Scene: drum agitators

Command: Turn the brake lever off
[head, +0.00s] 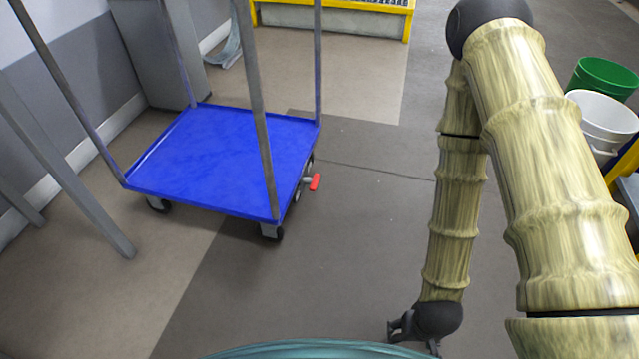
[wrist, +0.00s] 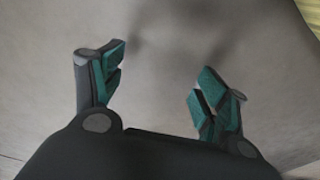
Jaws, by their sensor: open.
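The brake lever (head: 315,182) is a small red handle low on the right side of a blue platform cart (head: 215,160), near its front right wheel. My gripper (head: 412,335) hangs near the floor at the bottom of the head view, to the right of and nearer than the lever, well apart from it. In the wrist view my gripper (wrist: 160,78) has its two green-padded fingers spread, with only bare floor between them. The lever does not show in the wrist view.
Tall grey posts (head: 258,110) rise from the cart's corners. A green bucket (head: 603,76) and a white bucket (head: 603,120) stand at the right. A yellow-framed platform (head: 335,20) is at the back. The grey floor (head: 350,240) between cart and gripper is clear.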

